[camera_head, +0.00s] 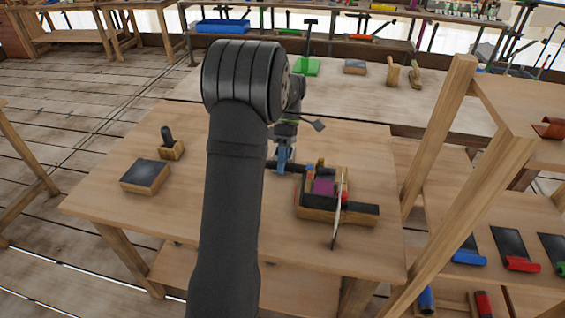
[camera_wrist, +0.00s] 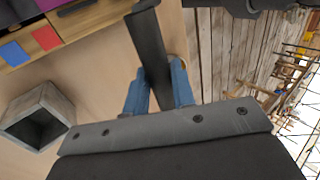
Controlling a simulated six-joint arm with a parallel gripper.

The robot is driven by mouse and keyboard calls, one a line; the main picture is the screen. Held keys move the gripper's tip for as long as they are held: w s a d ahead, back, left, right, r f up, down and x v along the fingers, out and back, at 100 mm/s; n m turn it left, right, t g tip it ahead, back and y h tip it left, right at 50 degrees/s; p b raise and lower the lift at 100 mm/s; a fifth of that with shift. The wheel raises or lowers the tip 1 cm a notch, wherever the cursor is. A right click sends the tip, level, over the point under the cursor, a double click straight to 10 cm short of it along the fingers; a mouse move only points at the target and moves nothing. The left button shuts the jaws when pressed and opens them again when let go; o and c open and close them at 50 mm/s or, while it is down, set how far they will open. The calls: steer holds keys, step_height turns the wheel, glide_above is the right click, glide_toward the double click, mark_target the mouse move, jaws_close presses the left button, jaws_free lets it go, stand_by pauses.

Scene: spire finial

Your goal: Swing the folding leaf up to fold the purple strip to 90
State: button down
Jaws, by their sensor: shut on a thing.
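The purple strip (camera_head: 323,187) lies on the folding device, a wooden base (camera_head: 335,218) with dark plates, right of the table's middle. A corner of purple also shows at the top left of the wrist view (camera_wrist: 20,10). My gripper (camera_head: 284,160) is left of the device, its blue fingers closed around a dark bar. In the wrist view the bar (camera_wrist: 148,40) passes between the fingers (camera_wrist: 160,90). In the head view the bar seems to run toward the device; its join to the leaf and the leaf's angle are unclear.
A blue tab (camera_wrist: 13,53) and a red tab (camera_wrist: 46,38) sit on the device. A grey hollow square block (camera_wrist: 38,118) stands near my gripper. A dark-topped block (camera_head: 146,175) and a small block with a black knob (camera_head: 170,148) are at the left. The table's middle front is clear.

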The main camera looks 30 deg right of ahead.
steer(key=c, duration=1.2)
jaws_free()
steer(key=shift+c, duration=0.2)
steer(key=v, duration=0.7)
steer(key=shift+r, duration=0.25)
